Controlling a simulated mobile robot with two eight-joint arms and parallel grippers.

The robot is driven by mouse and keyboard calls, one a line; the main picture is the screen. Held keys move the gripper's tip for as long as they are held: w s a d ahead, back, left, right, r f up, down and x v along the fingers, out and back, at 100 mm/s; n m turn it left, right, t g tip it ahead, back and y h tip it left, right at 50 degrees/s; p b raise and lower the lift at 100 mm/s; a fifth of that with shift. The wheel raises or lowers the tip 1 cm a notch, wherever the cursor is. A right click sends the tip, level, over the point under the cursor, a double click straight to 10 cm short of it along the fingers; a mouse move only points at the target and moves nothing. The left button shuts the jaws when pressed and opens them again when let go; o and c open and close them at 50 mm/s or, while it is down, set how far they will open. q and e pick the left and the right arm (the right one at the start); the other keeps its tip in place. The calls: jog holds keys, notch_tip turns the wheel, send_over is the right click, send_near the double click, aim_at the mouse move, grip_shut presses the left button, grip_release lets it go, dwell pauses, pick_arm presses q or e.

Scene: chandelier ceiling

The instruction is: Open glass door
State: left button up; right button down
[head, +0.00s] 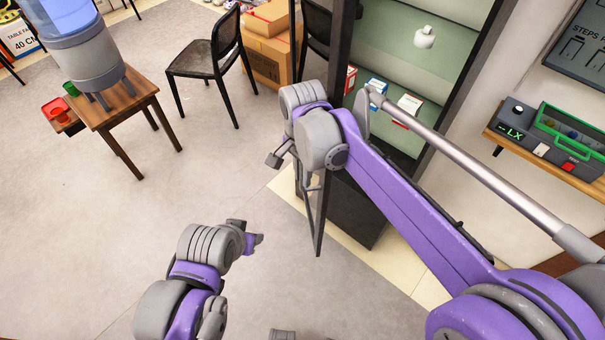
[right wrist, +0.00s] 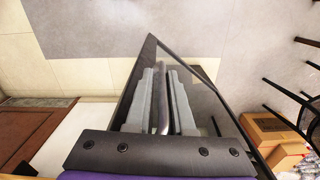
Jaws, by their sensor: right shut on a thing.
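The glass door (head: 340,45) is a tall dark-framed panel at the front of a dark display cabinet (head: 372,205). It stands ajar, seen almost edge-on, with the cabinet's inside showing to its right. My right gripper (head: 279,155) is at the door, partly hidden behind its own wrist in the head view. In the right wrist view, the fingers of my right gripper (right wrist: 163,100) are closed around a grey bar-like handle (right wrist: 160,103) beside the dark door frame (right wrist: 137,75). My left gripper (head: 250,241) is low and away from the door; its jaw gap is unclear.
Glass shelves (head: 392,42) hold a white item (head: 425,37) and small boxes (head: 408,104). A black chair (head: 215,65) and cardboard boxes (head: 270,45) stand left of the door. A wooden table (head: 140,92) is farther left. The floor (head: 100,230) between is clear.

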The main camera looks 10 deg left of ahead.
jog(key=shift+w+r, duration=0.1)
jog(key=shift+w, duration=0.05)
jog(key=c, duration=1.1)
grip_release()
jog(key=shift+o, duration=1)
jog(key=shift+w+a, duration=0.1)
jog(key=shift+w, duration=0.05)
jog(key=shift+r, duration=0.45)
notch_tip(320, 180, up, 10)
jog(key=shift+f+p, duration=0.1)
jog(key=shift+p, duration=0.2)
jog(key=shift+c, duration=0.3)
